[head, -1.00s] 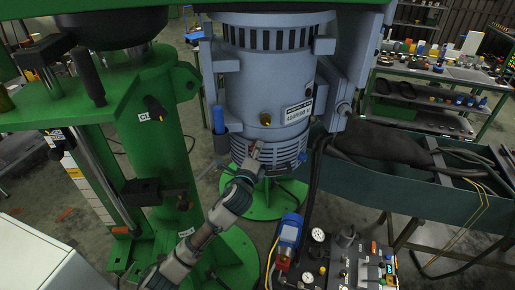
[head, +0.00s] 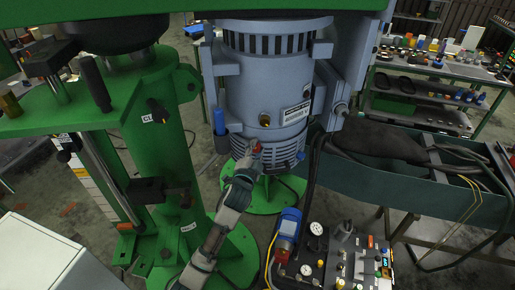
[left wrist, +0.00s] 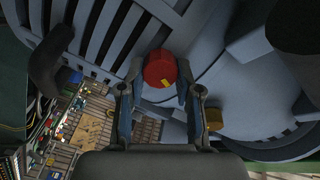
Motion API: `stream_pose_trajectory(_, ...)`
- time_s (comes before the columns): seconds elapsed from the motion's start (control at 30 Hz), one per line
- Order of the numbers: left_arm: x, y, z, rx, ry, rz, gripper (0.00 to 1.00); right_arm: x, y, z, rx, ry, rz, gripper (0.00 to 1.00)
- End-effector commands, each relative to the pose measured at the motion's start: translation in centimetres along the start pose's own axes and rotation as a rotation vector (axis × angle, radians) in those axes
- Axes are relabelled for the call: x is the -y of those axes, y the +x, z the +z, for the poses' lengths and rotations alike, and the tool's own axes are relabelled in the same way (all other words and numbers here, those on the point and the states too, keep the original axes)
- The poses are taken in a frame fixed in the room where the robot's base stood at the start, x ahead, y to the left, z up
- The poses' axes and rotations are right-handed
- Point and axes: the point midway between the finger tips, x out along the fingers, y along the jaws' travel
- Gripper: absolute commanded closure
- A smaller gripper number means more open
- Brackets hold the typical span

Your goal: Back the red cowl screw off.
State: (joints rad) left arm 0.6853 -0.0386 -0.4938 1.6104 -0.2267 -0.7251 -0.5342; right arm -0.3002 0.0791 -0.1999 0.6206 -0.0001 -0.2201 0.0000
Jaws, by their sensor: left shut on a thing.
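The red cowl screw (left wrist: 160,69) is a round red knob with a yellow mark, in the middle of the left wrist view. It sits against the grey-blue slotted cowl of the motor housing (head: 266,100). My left gripper (left wrist: 157,88) is shut on the red screw, one finger on each side of it. In the head view my left gripper (head: 251,155) reaches the lower front of the housing, and a bit of the red screw (head: 257,148) shows at its tip. Whether the screw touches the cowl is hidden. My right gripper is not in view.
A brass knob (left wrist: 213,119) sits on the housing close to my fingers. A green press frame (head: 160,140) stands at the left. A control panel with gauges (head: 335,258) is at the bottom right. A dark green trough (head: 400,190) and a loaded bench (head: 440,65) are further right.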

Motion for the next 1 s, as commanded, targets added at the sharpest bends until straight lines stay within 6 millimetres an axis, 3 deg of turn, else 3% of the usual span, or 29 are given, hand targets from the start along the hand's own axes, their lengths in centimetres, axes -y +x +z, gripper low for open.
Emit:
stream_pose_trajectory(0.3,-0.25,0.03,0.44,0.01,-0.111,0.006,1.0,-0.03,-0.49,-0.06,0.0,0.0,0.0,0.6)
stream_pose_trajectory(0.83,-0.49,0.04,0.57,0.012,-0.13,0.01,1.0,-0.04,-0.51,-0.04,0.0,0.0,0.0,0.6)
stream_pose_trajectory(0.87,-0.5,0.04,0.57,0.012,-0.13,0.01,0.59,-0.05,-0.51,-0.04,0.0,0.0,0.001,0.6)
stream_pose_trajectory(0.93,-0.48,0.03,0.52,0.011,-0.13,0.009,0.42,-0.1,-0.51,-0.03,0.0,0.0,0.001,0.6)
stream_pose_trajectory(1.0,-0.4,0.04,0.4,0.009,-0.13,0.008,0.41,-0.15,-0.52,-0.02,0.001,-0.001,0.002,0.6)
